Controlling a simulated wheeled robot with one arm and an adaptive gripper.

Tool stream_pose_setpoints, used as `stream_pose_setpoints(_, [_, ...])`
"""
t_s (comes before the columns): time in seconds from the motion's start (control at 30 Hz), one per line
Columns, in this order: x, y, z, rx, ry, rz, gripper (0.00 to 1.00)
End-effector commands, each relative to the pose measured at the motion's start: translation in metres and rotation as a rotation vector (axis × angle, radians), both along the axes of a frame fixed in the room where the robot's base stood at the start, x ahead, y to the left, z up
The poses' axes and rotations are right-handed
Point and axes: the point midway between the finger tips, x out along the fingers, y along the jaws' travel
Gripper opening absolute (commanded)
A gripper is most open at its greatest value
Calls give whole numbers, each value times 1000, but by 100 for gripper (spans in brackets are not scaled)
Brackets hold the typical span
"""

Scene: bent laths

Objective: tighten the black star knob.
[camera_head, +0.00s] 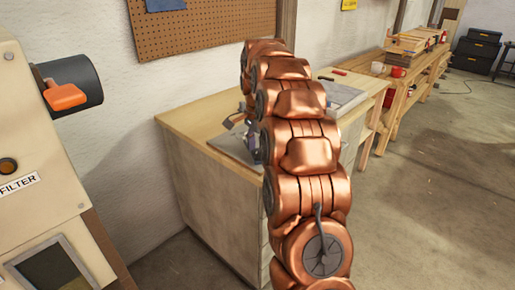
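I cannot make out the black star knob in this view. My copper-coloured arm rises through the middle of the picture and covers part of a wooden workbench (187,120). Small grey and dark parts (250,138) show just left of my arm, above a grey plate (232,150) on the bench top. I cannot tell whether they belong to my gripper or to a fixture. My gripper's fingers cannot be made out, and what they may hold is hidden.
At the left stands a beige cabinet (40,205) with a black cylinder and orange lever (66,97). A pegboard (200,25) hangs behind the bench. Another wooden bench (415,75) with red mugs (397,72) runs along the wall. The floor at right is mostly clear.

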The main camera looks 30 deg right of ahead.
Motion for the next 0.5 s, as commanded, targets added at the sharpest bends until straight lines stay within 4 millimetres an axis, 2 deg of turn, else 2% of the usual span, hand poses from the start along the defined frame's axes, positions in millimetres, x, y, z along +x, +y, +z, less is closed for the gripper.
stream_pose_setpoints(0.33, [0, 0, 1, 0, 1, 0, 64])
stream_pose_setpoints(0.5, [1, -1, 13, -1, -2, 0, 64])
